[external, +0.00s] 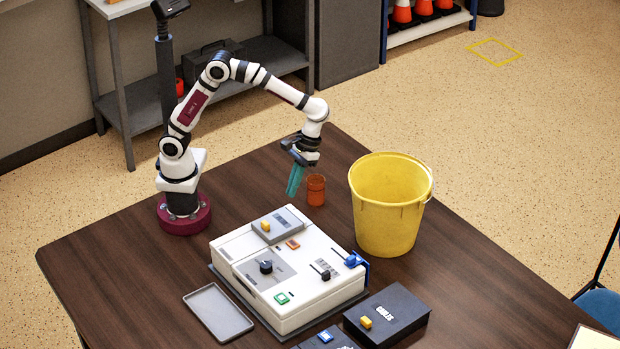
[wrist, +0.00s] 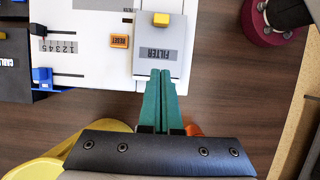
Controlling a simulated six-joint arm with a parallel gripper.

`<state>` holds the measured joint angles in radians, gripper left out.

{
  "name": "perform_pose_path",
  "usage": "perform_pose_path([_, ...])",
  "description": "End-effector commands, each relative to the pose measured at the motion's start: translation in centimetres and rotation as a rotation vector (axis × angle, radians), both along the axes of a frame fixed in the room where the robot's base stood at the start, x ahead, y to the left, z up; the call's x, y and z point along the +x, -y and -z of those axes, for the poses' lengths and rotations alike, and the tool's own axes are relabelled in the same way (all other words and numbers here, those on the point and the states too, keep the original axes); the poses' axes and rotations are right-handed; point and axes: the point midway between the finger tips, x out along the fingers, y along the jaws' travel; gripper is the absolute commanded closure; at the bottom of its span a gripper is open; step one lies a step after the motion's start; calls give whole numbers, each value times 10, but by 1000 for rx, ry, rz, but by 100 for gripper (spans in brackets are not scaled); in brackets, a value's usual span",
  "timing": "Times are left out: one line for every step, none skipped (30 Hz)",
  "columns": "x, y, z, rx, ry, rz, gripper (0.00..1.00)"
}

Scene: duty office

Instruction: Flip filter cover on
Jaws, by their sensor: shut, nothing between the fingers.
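The grey filter cover (external: 290,227), with a yellow knob (external: 265,227), lies on the back corner of the white panel box (external: 315,283) and looks flat. In the wrist view the cover (wrist: 150,67) carries the label FILTER, and its yellow knob (wrist: 161,20) is at the far end from my fingers. My gripper (external: 292,192) has teal fingers pressed together and empty. It is above the table, behind the cover and apart from it. In the wrist view the fingertips (wrist: 160,74) overlap the cover's near edge. The hinge is not clear.
An orange cup (external: 316,194) stands right beside my fingers, and a yellow bucket (external: 385,225) to its right. A blue switch (external: 355,260), black slider, dial and buttons are on the panel. A dark CABLES box (external: 405,318) and grey tray (external: 218,313) lie in front.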

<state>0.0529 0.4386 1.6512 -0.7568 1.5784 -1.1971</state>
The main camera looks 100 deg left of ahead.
Motion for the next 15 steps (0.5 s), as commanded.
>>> perform_pose_path([-4,3,10,0,-4,2,100])
perform_pose_path([-6,5,16,2,-4,3,100])
perform_pose_path([-8,7,24,0,-4,2,100])
perform_pose_path([-10,9,30,0,-4,2,100])
perform_pose_path([-12,10,37,0,-4,2,100])
perform_pose_path([-14,12,45,2,-4,3,100])
perform_pose_path([-16,14,51,1,-4,4,100])
perform_pose_path([-17,16,57,1,-4,2,100])
perform_pose_path([-20,18,64,1,-4,3,100])
perform_pose_path([-23,22,64,0,0,4,100])
perform_pose_path([-27,26,63,0,1,5,100])
perform_pose_path([-31,31,63,0,1,5,100])
perform_pose_path([-35,34,63,0,1,4,100])
perform_pose_path([-37,37,63,0,2,4,100])
perform_pose_path([-40,40,63,1,2,4,100])
